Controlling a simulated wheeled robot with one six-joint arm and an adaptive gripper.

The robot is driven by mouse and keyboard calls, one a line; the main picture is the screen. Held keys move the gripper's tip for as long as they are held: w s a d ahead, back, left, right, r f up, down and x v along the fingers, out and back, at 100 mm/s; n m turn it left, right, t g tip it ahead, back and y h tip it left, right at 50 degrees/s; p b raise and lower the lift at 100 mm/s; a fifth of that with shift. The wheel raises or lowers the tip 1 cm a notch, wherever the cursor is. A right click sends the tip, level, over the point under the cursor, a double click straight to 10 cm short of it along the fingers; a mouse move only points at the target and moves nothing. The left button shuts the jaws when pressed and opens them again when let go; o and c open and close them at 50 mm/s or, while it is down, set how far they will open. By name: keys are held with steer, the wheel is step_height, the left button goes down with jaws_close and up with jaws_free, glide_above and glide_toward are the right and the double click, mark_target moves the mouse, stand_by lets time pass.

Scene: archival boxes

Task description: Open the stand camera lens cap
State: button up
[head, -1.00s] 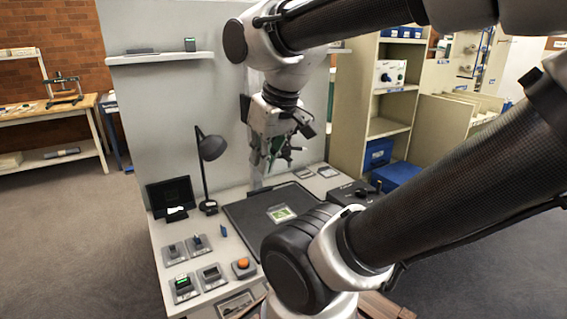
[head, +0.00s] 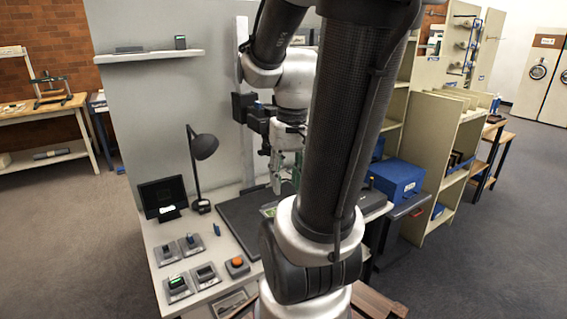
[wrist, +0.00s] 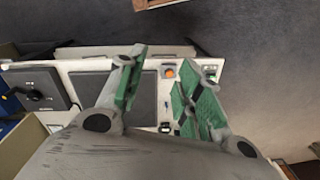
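A dark boxy unit that looks like the stand camera (head: 243,107) is on the pale upright column (head: 243,40) in the head view. My arm covers part of it, and I cannot make out its lens or lens cap. My gripper (head: 276,172) hangs just right of and below this unit, over the dark baseboard (head: 232,213). In the wrist view my gripper (wrist: 168,70) has its green-padded fingers spread apart with nothing between them. The baseboard (wrist: 95,95) lies below them; the camera is not seen there.
A black lamp (head: 204,147) and a small dark screen (head: 162,196) stand at the table's left. Several small switch boxes and an orange button (head: 237,262) line the front. A blue box (head: 398,178) is at the right. A wall shelf (head: 150,56) hangs above.

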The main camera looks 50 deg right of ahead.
steer(key=w+d+f+m+t+y, duration=0.3)
steer(key=w+f+m+t+y, duration=0.1)
steer(key=f+m, duration=0.45)
steer(key=w+d+f+m+t+y, duration=0.35)
steer(key=f+m, duration=0.35)
steer(key=m, duration=0.3)
steer(key=w+d+r+m+t+h, duration=0.1)
steer(key=w+d+m+t+h, duration=0.45)
steer(key=d, duration=0.35)
steer(key=w+d+m+t+h, duration=0.45)
steer(key=d+m, duration=0.25)
steer(key=d, duration=0.2)
steer(key=w+d, duration=0.1)
steer(key=w, duration=0.7)
steer(key=shift+w+r, duration=0.2)
steer(key=shift+r, duration=0.2)
steer(key=shift+d+y, duration=0.1)
steer(key=shift+y, duration=0.15)
steer(key=shift+c, duration=0.2)
jaws_close()
